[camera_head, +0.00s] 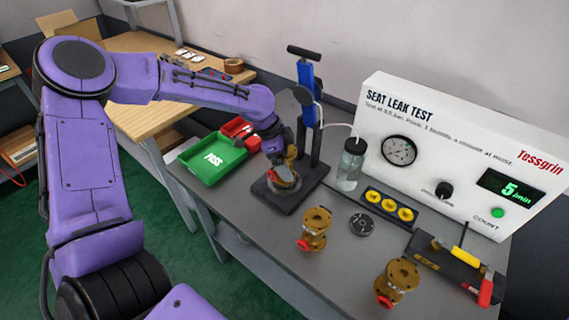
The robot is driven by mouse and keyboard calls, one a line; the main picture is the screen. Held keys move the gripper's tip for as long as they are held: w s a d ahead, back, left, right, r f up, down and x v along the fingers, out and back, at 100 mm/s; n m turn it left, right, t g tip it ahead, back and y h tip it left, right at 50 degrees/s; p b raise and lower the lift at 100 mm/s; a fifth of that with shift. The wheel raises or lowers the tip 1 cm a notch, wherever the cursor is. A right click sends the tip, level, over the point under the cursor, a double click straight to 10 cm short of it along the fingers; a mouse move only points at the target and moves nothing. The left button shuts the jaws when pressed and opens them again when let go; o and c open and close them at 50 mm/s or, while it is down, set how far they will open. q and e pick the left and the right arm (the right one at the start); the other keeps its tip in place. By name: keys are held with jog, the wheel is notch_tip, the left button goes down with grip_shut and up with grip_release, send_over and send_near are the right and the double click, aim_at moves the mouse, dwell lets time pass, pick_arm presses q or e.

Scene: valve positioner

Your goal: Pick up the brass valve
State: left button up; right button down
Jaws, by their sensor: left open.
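A brass valve (285,180) sits on the black base of the clamp stand, partly hidden by my left gripper. My left gripper (283,160) is open and points down, just above or around this valve; whether it touches the valve cannot be told. A second brass valve (316,226) stands upright on the grey bench in front of the stand. A third brass valve (398,280) stands at the bench's front right. My right gripper is out of view.
The clamp stand (308,110) with its blue column rises behind my gripper. A green PASS tray (214,158) and a red bin (240,131) lie to its left. A bottle (351,163), black disc (362,224), yellow-capped holder (388,207), white tester (450,150) and tool tray (455,262) are to the right.

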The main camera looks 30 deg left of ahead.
pick_arm(q)
grip_shut()
jog(key=shift+r, duration=0.1)
